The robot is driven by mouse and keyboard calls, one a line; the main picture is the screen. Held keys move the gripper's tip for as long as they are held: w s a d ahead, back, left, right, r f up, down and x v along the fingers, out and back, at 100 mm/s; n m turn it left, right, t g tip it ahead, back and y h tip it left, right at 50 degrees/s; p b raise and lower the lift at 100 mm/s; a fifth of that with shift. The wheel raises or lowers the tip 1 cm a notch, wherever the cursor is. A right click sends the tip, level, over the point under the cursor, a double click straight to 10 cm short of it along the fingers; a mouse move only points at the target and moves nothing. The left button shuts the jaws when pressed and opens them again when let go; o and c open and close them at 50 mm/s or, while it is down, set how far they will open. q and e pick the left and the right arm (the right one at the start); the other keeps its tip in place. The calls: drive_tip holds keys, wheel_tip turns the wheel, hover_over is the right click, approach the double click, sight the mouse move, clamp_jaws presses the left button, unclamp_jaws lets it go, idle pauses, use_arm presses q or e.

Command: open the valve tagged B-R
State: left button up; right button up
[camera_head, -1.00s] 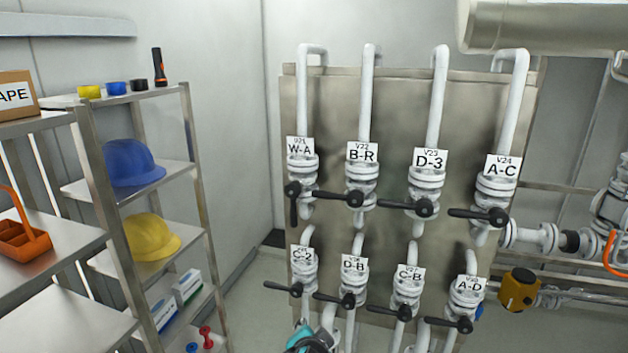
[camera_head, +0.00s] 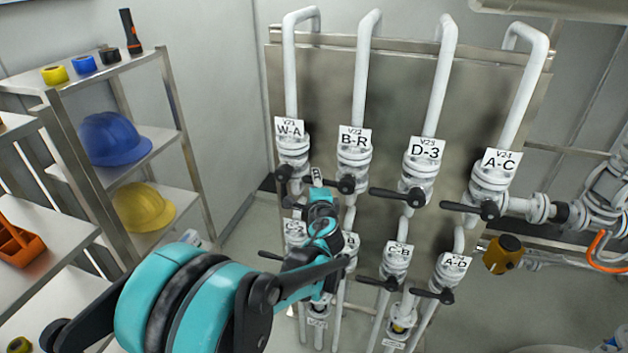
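The valve tagged B-R (camera_head: 354,162) is in the upper row of the pipe panel, second from the left, with a white tag above its body. Its black lever (camera_head: 346,184) has its hub at the front, and its left part is partly hidden by my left gripper. In the earlier frame this lever points left, roughly level. My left gripper (camera_head: 317,178) is at the left end of that lever, overlapping it in the picture. I cannot tell whether it touches the lever, or whether its fingers are open or shut. My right gripper is not in view.
Valve W-A (camera_head: 291,150) is close on the left, and D-3 (camera_head: 420,165) and A-C (camera_head: 491,180) are on the right. A lower valve row, with C-B (camera_head: 397,255), lies below, partly behind my arm. A metal shelf (camera_head: 85,65) with helmets stands at left.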

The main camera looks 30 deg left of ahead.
use_arm(q)
drive_tip(key=shift+w+a, duration=0.5)
drive_tip(key=shift+w, duration=0.05)
drive_tip(key=shift+f, duration=0.1)
clamp_jaws()
